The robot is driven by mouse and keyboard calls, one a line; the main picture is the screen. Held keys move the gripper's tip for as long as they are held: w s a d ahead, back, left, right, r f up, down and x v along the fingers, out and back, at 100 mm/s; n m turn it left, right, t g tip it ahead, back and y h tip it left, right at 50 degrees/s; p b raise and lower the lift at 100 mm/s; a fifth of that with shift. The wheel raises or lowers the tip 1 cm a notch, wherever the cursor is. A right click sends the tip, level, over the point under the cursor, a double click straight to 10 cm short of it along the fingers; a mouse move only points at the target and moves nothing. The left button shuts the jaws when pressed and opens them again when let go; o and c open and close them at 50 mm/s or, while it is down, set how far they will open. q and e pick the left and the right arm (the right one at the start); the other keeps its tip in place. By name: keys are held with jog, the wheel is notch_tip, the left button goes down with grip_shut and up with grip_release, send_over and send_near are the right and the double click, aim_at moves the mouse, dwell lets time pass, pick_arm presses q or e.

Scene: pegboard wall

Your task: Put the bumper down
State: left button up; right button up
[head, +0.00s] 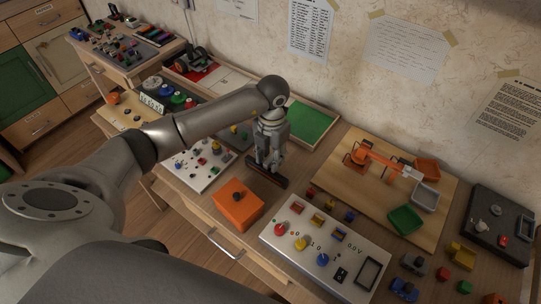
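A dark, narrow bar, which looks like the bumper (280,183), is at the fingertips of my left gripper (266,163). The gripper points down over the middle of the workbench, behind the orange box, and appears shut on the bar. The bar is low over the bench, slanting from upper left to lower right. I cannot tell whether it touches the surface. The fingers hide part of it. My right gripper is not in view.
An orange box (238,208) stands just in front of the bar. A white control panel (318,250) is at the front right. A wooden board (345,190) with a small orange arm and trays is to the right. A green-floored tray (310,127) is behind.

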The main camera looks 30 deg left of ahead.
aim_at(270, 158)
pick_arm(q)
notch_tip(270, 158, up, 12)
jog(key=b, duration=0.2)
jog(key=shift+w, duration=0.25)
jog(key=shift+a+r, duration=0.1)
